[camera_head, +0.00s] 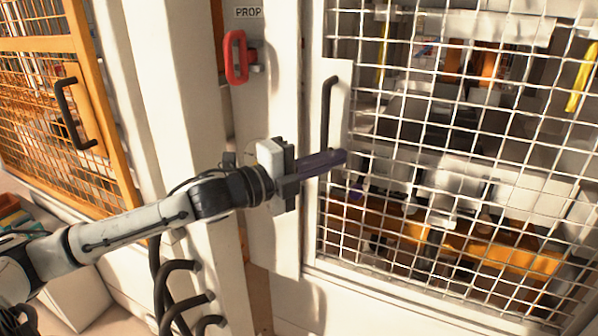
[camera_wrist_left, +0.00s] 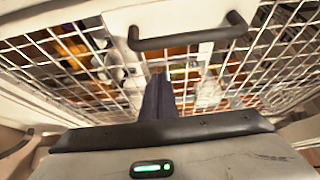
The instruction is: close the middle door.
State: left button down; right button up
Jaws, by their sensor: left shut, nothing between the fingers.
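The middle door (camera_head: 450,190) is a white-framed wire mesh panel filling the right of the head view. It stands at or close to its white frame post; I cannot tell whether it is fully closed. Its dark upright handle (camera_head: 326,108) is near the door's left edge, and the handle also shows at the top of the left wrist view (camera_wrist_left: 190,40). My left gripper (camera_head: 340,157) is shut and empty. Its dark fingers point at the door just below the handle, in front of the mesh; I cannot tell whether they touch it. My right gripper is not in view.
A red handle (camera_head: 237,57) is mounted on the white post under a label. An orange mesh door (camera_head: 100,130) with a dark handle (camera_head: 70,113) is at the left. Dark hoses (camera_head: 180,295) curl below my left arm. Machinery shows behind the mesh.

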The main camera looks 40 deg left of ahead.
pick_arm(q)
jog(key=v, duration=0.8)
jog(key=shift+s+p, duration=0.3)
